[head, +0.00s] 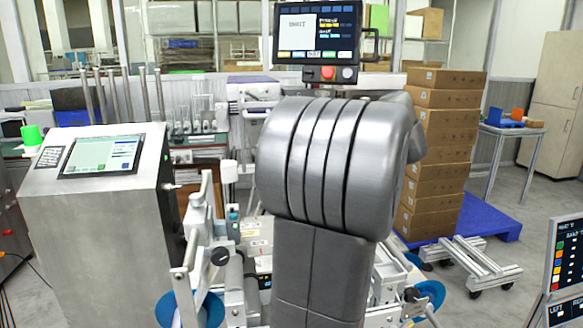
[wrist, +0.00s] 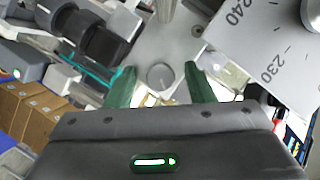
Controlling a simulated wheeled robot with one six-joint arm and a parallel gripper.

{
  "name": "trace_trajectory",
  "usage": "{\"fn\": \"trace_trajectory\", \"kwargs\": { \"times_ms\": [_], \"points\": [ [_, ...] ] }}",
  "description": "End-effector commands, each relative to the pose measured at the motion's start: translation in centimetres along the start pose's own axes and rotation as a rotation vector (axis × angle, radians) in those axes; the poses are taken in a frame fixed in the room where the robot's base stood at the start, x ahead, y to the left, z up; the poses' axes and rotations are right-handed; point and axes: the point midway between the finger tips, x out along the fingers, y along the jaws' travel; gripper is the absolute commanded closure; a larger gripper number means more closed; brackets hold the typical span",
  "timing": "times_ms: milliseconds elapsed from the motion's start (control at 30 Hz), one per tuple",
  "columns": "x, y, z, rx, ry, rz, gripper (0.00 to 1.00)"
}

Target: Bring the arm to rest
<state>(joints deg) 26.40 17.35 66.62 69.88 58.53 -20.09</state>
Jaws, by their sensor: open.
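My gripper (wrist: 162,88) shows in the wrist view with its two green fingers apart and nothing between them. Behind the gap is a pale metal plate (wrist: 160,52) with a round hole or disc; I cannot tell how far it is from the fingertips. In the head view my grey arm (head: 330,180) fills the middle and hides much of the machine behind it. My gripper does not show in the head view.
A metal cabinet with a screen (head: 100,155) stands at the left. Blue film reels (head: 190,308) sit low on the machine. Stacked cartons (head: 440,130) stand on a blue pallet (head: 480,217) at the right. A scale plate (wrist: 265,50) is close at the wrist view's upper right.

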Motion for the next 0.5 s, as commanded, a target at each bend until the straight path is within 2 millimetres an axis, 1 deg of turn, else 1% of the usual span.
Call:
{"fn": "trace_trajectory", "kwargs": {
  "times_ms": [33, 500],
  "points": [
    [-0.26, -0.26, -0.45, 0.050, 0.002, -0.016, 0.51],
    [-0.27, -0.04, -0.34, 0.477, 0.001, -0.193, 0.51]
  ]
}}
